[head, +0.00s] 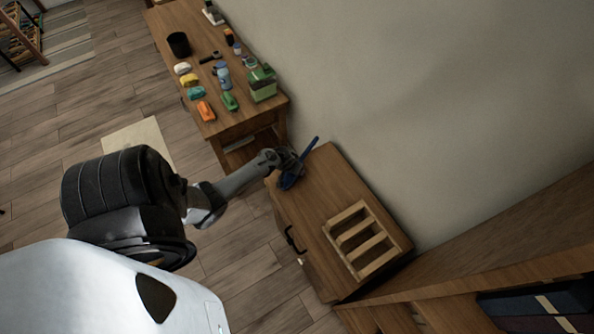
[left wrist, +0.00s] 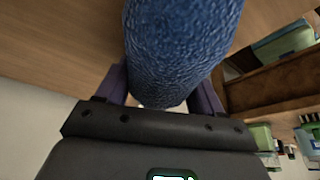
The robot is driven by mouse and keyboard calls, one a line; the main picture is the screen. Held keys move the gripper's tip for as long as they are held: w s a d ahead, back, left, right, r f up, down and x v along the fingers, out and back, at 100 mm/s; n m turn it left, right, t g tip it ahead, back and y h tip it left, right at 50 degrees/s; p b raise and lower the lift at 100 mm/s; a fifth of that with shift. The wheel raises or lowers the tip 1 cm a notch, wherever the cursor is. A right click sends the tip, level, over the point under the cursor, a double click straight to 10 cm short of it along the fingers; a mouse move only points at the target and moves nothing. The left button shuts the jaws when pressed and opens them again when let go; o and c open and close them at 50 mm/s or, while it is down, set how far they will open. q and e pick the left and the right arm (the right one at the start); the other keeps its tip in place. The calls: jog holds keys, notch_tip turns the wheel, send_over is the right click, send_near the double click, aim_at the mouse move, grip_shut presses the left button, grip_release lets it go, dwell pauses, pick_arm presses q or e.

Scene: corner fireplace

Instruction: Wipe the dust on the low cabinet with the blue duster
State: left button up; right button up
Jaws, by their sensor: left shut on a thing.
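My left gripper (head: 289,163) is at the far end of the cabinet top, shut on the blue duster (head: 291,180). The duster's thin blue handle sticks up and to the right past the gripper. In the left wrist view the duster's textured blue body (left wrist: 182,45) fills the space between the fingers. I cannot tell whether the duster touches the cabinet top. No dust can be made out on it. My right gripper is not in view.
A slatted wooden rack (head: 361,240) lies on the near part of the cabinet top. Beyond the cabinet, a wooden table (head: 235,122) holds a black cup (head: 179,44), several bottles, colored items and a green box (head: 262,84). A wooden shelf (head: 480,245) borders the right. The cabinet's middle is clear.

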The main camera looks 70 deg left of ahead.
aim_at(312, 193)
pick_arm(q)
jog(key=shift+s, duration=0.25)
jog(key=shift+w+d+r+p, duration=0.1)
jog(key=shift+w+d+p, duration=0.1)
jog(key=shift+d+p, duration=0.45)
jog(key=shift+w+d+r+p, duration=0.15)
jog(key=shift+d+p, duration=0.25)
jog(key=shift+d, duration=0.4)
jog(key=shift+w+d+f+p, duration=0.1)
jog(key=shift+w+d+p, duration=0.1)
jog(key=shift+d, duration=0.3)
jog(key=shift+w+d+p, duration=0.1)
jog(key=shift+d+p, duration=0.1)
jog(key=shift+d, duration=0.25)
jog(key=shift+w+d+f+p, duration=0.2)
jog(key=shift+d+p, duration=0.15)
jog(key=shift+d, duration=0.9)
jog(key=shift+w+d+f+p, duration=0.15)
jog(key=shift+d+p, duration=0.15)
jog(key=shift+d, duration=0.9)
jog(key=shift+w+d+r+p, duration=0.15)
jog(key=shift+d+p, duration=0.35)
jog(key=shift+d, duration=1.15)
notch_tip(312, 193, up, 6)
jog(key=p, duration=0.6)
jog(key=shift+w+a, duration=0.1)
jog(key=shift+r, duration=0.1)
